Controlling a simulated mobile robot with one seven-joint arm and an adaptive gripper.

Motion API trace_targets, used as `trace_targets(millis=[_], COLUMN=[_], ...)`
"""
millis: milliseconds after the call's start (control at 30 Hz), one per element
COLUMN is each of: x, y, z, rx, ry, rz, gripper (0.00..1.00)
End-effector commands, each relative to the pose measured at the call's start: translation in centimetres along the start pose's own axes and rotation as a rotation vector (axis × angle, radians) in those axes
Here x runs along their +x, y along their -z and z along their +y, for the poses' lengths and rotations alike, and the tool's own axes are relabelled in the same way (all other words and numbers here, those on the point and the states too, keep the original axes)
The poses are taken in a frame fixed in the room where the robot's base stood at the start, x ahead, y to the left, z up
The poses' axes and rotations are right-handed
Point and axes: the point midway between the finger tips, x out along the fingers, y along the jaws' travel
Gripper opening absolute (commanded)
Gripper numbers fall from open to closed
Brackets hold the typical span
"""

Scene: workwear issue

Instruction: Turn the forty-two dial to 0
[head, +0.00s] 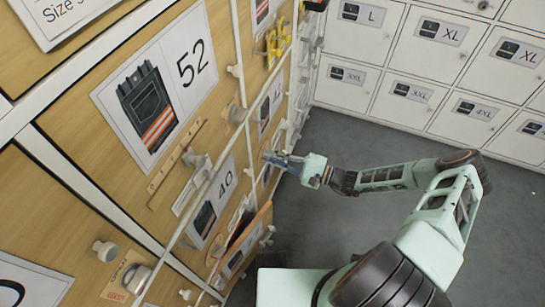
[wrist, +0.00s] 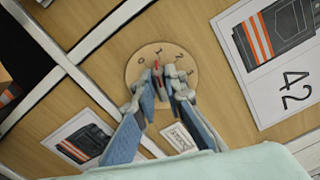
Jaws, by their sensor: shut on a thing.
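The forty-two dial is a round wooden disc (wrist: 133,66) with small dark marks around its upper edge, seen in the wrist view beside the label with 42 (wrist: 290,85). A red pointer (wrist: 157,66) shows between my fingertips and points up towards the marks near the top. In the head view my gripper (head: 272,157) is against the wooden drawer fronts, and the dial itself is hidden there.
Wooden fronts carry labels with 52 (head: 193,63) and 40 (head: 224,181). Small knobs stick out from them, one by the lower left (head: 105,250). White lockers (head: 385,50) stand at the back. Grey floor (head: 330,220) is open on the right.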

Motion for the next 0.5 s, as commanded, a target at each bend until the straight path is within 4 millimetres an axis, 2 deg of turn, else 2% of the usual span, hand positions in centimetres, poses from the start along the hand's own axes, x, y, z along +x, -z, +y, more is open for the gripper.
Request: trace_targets(millis=[500], x=[-0.11], y=[0.24], z=[0.37], rx=[-0.412], ry=[0.000], rz=[0.004], gripper=[0.00])
